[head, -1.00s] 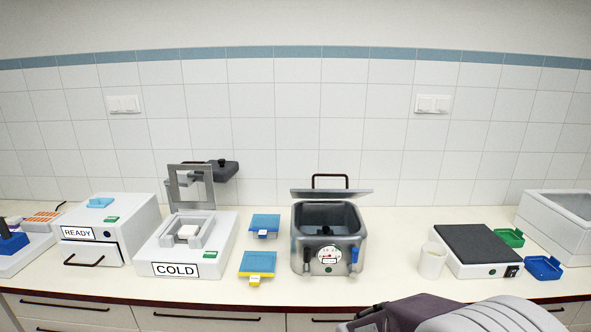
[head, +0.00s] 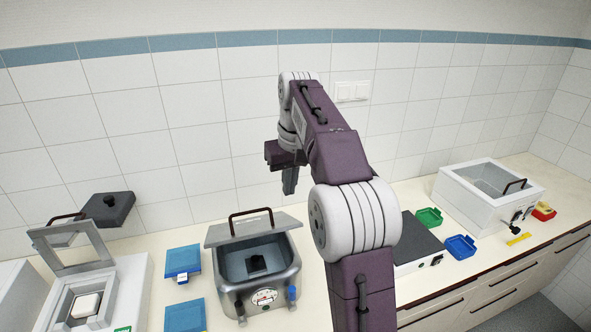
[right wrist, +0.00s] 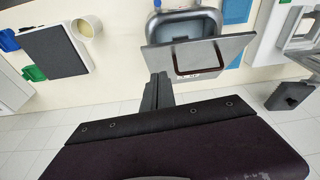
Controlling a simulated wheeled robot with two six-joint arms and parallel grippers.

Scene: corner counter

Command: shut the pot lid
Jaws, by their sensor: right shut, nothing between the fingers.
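The metal pot (head: 284,272) stands on the counter with its lid (head: 222,236) raised, tilted up at the back edge. The lid carries a dark loop handle (head: 251,216). A dark block shows inside the open pot. My right gripper (head: 290,184) is shut and empty, pointing down, above and behind the pot's right side. In the right wrist view the lid (right wrist: 235,45) spans the top middle, partly covering the pot (right wrist: 172,24), and the gripper (right wrist: 158,82) is close to the lid's edge; I cannot tell if they touch. My left gripper is not in view.
A dark-topped plate device (head: 421,241) stands right of the pot, partly behind my right arm. Beyond are a green tray (head: 429,217), a blue tray (head: 461,246) and a grey bath (head: 460,183). Blue-topped pieces (head: 183,259) lie left of the pot, beside a white press (head: 125,290).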

